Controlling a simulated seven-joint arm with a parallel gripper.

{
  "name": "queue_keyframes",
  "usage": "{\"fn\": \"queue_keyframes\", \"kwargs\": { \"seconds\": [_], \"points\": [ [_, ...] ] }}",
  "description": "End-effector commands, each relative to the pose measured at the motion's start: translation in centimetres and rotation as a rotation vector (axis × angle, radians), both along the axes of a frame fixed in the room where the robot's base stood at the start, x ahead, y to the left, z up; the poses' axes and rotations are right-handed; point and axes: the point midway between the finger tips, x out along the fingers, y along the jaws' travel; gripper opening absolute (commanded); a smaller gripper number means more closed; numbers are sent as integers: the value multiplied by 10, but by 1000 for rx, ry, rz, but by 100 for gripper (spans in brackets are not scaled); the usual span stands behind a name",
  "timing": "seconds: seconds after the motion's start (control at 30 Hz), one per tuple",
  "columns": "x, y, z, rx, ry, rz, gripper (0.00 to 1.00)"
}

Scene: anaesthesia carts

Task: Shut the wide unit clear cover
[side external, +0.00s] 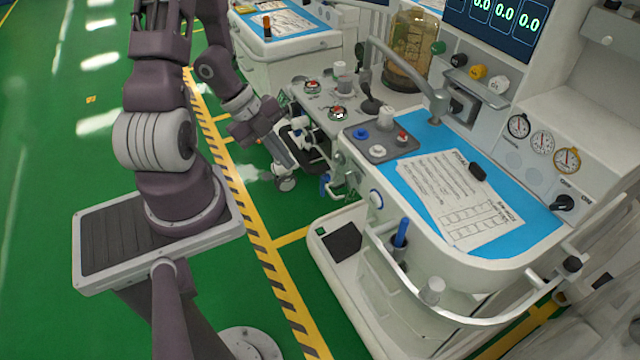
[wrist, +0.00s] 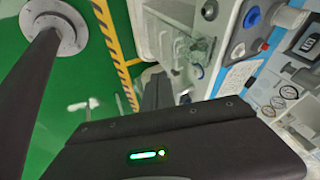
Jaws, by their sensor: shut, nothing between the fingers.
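My gripper (side external: 303,138) is low beside the left side of the anaesthesia machine (side external: 345,225), near its grey panel of knobs. In the wrist view its dark fingers (wrist: 157,92) are together and hold nothing. No clear cover stands out plainly in the side view. In the wrist view a see-through patch (wrist: 194,47) shows on the machine's pale side, just beyond the fingers. I cannot tell whether this is the cover or how far open it is. My gripper's body hides much of the lower wrist view.
A blue worktop (side external: 403,182) with a printed sheet (side external: 465,205) lies to the right. A curved rail (side external: 470,318) runs around its front. A glass canister (side external: 412,45) stands behind. Another cart (side external: 290,55) is at the back. Green floor (side external: 60,150) is free on the left.

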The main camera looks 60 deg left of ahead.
Motion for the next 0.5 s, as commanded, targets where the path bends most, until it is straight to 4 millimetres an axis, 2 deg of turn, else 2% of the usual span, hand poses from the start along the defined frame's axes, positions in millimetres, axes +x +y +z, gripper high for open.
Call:
{"fn": "queue_keyframes", "kwargs": {
  "seconds": [0.47,0.5],
  "points": [
    [37,-32,-86,1,8,-5,0],
    [46,-29,-88,6,2,-5,0]
  ]
}}
